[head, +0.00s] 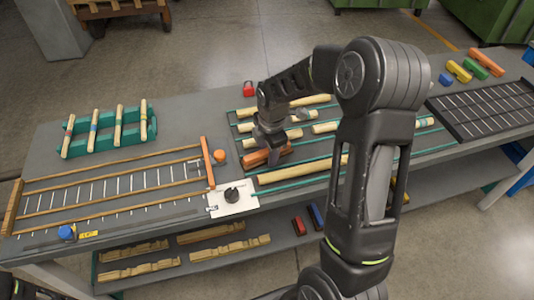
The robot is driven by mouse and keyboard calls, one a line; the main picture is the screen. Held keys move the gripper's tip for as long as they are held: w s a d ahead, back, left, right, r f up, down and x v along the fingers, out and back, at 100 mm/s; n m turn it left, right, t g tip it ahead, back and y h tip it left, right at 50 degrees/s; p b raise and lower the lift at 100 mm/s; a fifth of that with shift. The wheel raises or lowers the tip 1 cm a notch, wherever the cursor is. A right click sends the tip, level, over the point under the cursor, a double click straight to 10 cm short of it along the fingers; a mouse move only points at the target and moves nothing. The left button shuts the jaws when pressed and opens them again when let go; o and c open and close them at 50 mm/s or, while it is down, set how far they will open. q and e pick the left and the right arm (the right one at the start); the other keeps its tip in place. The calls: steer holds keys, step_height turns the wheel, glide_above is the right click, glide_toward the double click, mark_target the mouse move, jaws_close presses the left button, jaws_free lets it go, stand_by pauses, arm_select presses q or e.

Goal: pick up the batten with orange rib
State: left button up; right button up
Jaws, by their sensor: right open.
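Several pale wooden battens lie across green strips on the bench, among them a long one in front (300,171) and one at the back (310,101). An orange-brown piece (258,158) lies among them, partly hidden by my right gripper. It may be the batten with the orange rib, but I cannot make out a rib. My right gripper (268,150) is open and points down over this piece. I cannot tell whether the fingers touch it. My right arm hides part of the battens. My left gripper is not in view.
A green rack (105,141) with several banded turned pieces stands at the left. In front is an orange-ended wooden frame (110,190). A dark grid tray (490,110) lies right.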

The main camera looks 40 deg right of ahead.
mark_target(267, 150)
steer(key=shift+c, duration=0.3)
jaws_close()
steer(key=shift+r, duration=0.15)
stand_by(0.3)
step_height(267, 150, up, 10)
steer(key=shift+f+b, duration=0.1)
steer(key=shift+b, duration=0.65)
